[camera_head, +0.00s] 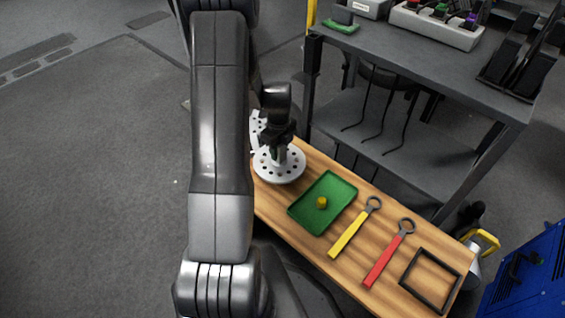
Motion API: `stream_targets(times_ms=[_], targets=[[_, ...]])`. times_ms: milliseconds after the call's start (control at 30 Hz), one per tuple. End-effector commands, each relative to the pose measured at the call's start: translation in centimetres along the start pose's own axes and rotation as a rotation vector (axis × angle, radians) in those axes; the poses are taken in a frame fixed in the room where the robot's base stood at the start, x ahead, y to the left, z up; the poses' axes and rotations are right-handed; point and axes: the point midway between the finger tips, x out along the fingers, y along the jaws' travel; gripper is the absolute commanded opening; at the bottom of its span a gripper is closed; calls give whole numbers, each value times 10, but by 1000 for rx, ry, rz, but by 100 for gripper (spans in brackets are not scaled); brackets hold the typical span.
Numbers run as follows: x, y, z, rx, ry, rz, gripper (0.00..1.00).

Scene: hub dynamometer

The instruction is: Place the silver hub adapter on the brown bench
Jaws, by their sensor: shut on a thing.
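The silver hub adapter (279,168) is a round disc with a ring of holes and a raised centre. It shows at the left end of the brown bench (301,248), beside the green tray. My gripper (278,150) is above the disc and shut on its raised centre. My arm comes down from the top of the view and hides part of the bench's left end. I cannot tell whether the disc touches the bench top or hangs just above it. Another pale holed part (258,127) shows behind my gripper, mostly hidden.
A green tray (344,187) holding a small yellow piece (321,202) lies on the bench. To its right are a yellow wrench (349,238), a red wrench (384,260) and a black square frame (431,280). A dark shelved table (420,55) stands behind the bench.

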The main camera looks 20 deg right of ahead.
Motion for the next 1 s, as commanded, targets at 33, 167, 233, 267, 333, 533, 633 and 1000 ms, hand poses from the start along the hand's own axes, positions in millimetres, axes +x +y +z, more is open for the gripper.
stream_targets(times_ms=[33, 167, 233, 267, 333, 533, 633, 1000], targets=[[4, 0, 0, 0, -1, -1, 0], [10, 0, 0, 0, -1, -1, 0], [17, 0, 0, 0, -1, -1, 0], [21, 0, 0, 0, -1, -1, 0], [31, 0, 0, 0, 0, 1, 0], [44, 0, 1, 0, -2, -1, 0], [44, 0, 1, 0, -2, -2, 0], [46, 0, 0, 0, -1, 0, 54]])
